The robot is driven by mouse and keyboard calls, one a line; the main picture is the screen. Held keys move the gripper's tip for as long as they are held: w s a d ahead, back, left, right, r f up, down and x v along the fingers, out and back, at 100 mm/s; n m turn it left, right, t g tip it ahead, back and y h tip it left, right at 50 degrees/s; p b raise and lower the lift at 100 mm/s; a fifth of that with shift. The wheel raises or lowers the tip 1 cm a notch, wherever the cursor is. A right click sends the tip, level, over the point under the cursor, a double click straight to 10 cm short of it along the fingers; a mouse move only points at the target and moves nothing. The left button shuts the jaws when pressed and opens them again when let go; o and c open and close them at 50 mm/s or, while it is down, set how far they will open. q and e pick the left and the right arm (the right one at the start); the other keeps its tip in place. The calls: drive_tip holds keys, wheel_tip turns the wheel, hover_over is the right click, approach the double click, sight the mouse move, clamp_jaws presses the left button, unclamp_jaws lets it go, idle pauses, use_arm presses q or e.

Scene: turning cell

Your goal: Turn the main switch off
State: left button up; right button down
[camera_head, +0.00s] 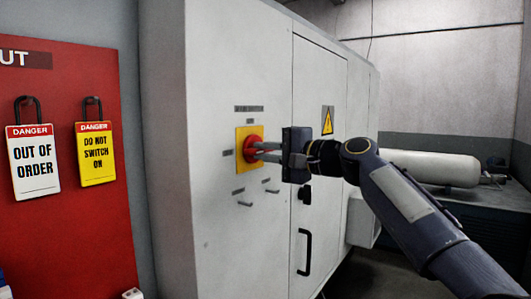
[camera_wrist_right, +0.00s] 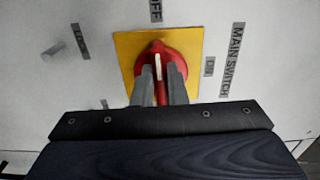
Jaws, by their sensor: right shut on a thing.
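The main switch is a red knob (camera_head: 250,147) on a yellow plate (camera_head: 241,134) on the grey cabinet front. My right gripper (camera_head: 262,152) is shut on the knob's handle, with its fingers reaching in from the right. In the right wrist view the two fingers (camera_wrist_right: 160,88) lie either side of the red handle (camera_wrist_right: 169,55). A white mark on the knob runs up and down there, towards a partly cut-off label ending in "FF" (camera_wrist_right: 155,10). An "ON" label (camera_wrist_right: 209,66) and a "MAIN SWITCH" label (camera_wrist_right: 232,58) lie to the right. My left gripper is not in view.
A red board (camera_head: 75,225) with two danger tags, "OUT OF ORDER" (camera_head: 33,160) and "DO NOT SWITCH ON" (camera_head: 96,153), hangs at the left. The cabinet has a black door handle (camera_head: 304,252) below my gripper. A pale tank (camera_head: 430,167) lies behind my right arm.

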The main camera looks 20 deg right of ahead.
drive_tip(key=shift+f, duration=0.1)
drive_tip(key=c, duration=1.5)
unclamp_jaws()
drive_tip(key=shift+o, duration=0.2)
drive_tip(key=b+v, duration=0.2)
drive_tip(key=v, duration=0.5)
drive_tip(key=shift+s+d, duration=0.25)
drive_tip(key=shift+s, duration=0.05)
